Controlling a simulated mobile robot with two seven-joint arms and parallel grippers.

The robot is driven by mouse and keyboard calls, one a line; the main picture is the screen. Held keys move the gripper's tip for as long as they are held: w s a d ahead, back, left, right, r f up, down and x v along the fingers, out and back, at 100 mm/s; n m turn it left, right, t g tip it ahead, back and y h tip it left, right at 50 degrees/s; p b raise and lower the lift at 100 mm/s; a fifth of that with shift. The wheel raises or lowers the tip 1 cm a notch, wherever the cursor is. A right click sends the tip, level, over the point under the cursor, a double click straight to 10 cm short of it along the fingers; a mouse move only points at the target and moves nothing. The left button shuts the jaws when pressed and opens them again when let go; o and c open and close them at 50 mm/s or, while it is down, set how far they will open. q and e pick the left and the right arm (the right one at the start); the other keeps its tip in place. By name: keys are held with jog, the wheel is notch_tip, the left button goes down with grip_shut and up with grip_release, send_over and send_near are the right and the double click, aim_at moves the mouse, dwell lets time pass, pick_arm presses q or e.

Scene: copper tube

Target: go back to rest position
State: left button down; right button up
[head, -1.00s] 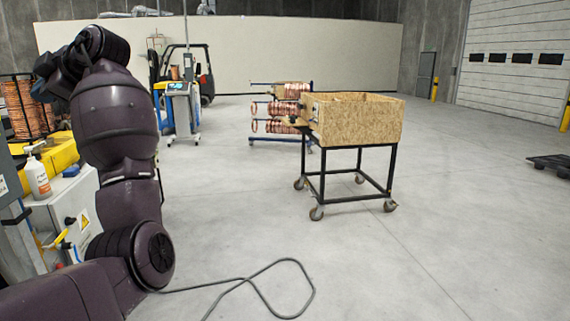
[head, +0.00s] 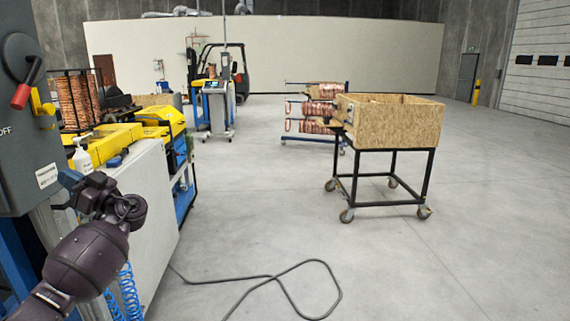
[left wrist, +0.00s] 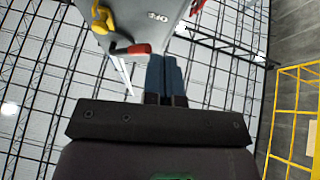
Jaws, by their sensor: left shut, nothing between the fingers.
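My left arm comes in at the lower left of the head view. Its gripper (head: 66,188) points toward the grey switch cabinet, close in front of the white machine housing. In the left wrist view the two blue-grey fingers (left wrist: 165,78) lie side by side, shut and empty, pointing up the picture. I cannot tell whether they touch the cabinet or are only near it. My right gripper is in neither view.
The grey cabinet (head: 18,150) has a red handle (head: 21,95). A spray bottle (head: 83,156) stands by the yellow machine (head: 110,140). A wooden crate (head: 392,122) sits on a wheeled frame. A cable (head: 300,268) lies on the floor.

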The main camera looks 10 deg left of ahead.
pick_arm(q)
jog(key=w+d+f+m+t+h, duration=0.1)
jog(key=w+f+m+t+h, duration=0.3)
jog(key=w+m+t+h, duration=0.25)
jog(key=w+f+m+t+h, duration=0.3)
jog(key=w+m+t, duration=0.2)
jog(key=m+t, duration=0.4)
jog(key=w+d+f+m+t+h, duration=0.3)
jog(key=w+d+m+t+h, duration=0.25)
jog(key=d+m+h, duration=0.6)
jog(key=s+d+f+n+g+h, duration=0.15)
jog(key=s+d+f, duration=0.35)
jog(key=s+f, duration=0.6)
jog(key=s+d+f+n+g+h, duration=0.15)
jog(key=s+d+f, duration=0.5)
jog(key=f, duration=0.85)
jog(key=s+d+f+n+g+b, duration=0.1)
jog(key=s+d+f, duration=0.1)
jog(key=s, duration=0.6)
jog(key=s+d+f+n+g+b, duration=0.1)
jog(key=s+d+f, duration=0.2)
jog(key=s, duration=0.6)
jog(key=s+d+f+n+g+b, duration=0.1)
jog(key=s+d+f, duration=0.1)
jog(key=s+f, duration=0.3)
jog(key=shift+s+d+f, duration=0.2)
jog(key=shift+s+f, duration=0.1)
jog(key=shift+s, duration=1.8)
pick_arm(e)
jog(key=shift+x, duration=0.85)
